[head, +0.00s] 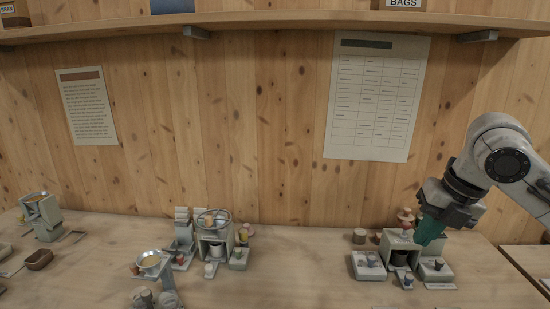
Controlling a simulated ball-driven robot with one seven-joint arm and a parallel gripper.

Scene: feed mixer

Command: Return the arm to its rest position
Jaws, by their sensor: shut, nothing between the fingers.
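My arm comes in from the right edge of the head view. My gripper (431,231) points down and left, with green fingertips. Its fingers are together with nothing visible between them. It hangs in front of the upper right part of a small grey feed device (399,255) on the right of the bench. I cannot tell whether the fingertips touch the device. Part of the device is hidden behind the gripper.
A wooden bench (300,265) holds grey devices at the middle (213,245) and far left (41,217). A shelf (270,18) crosses above. Bare bench lies between the middle and right devices.

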